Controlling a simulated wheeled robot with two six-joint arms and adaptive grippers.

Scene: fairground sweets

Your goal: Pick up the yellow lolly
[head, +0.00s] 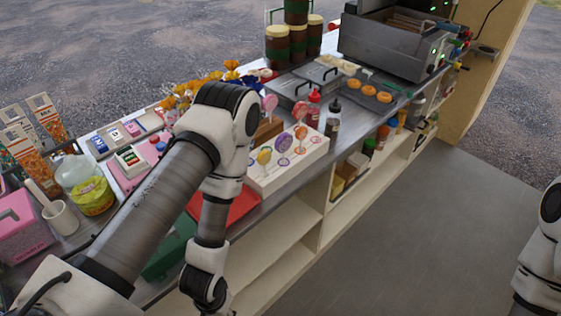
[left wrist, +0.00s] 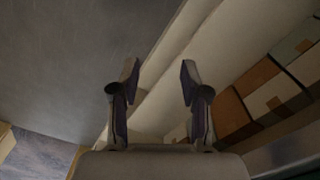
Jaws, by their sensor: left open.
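The yellow lolly (head: 264,157) stands upright in the white lolly stand (head: 290,170) on the counter, in the head view. Purple, orange and pink lollies stand beside and behind it. My left arm crosses the middle of the head view, to the left of the stand, and bends down in front of the counter. My left gripper (left wrist: 158,88) is open and empty in the left wrist view. It points down toward the floor and shelf edge, well apart from the lolly. The lolly is not in the left wrist view. My right gripper is not in view.
A red tray (head: 238,208) lies left of the stand. Red and dark sauce bottles (head: 333,118) stand close behind it to the right. Open shelves (head: 285,235) run below the counter. The grey floor (head: 400,230) to the right is clear.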

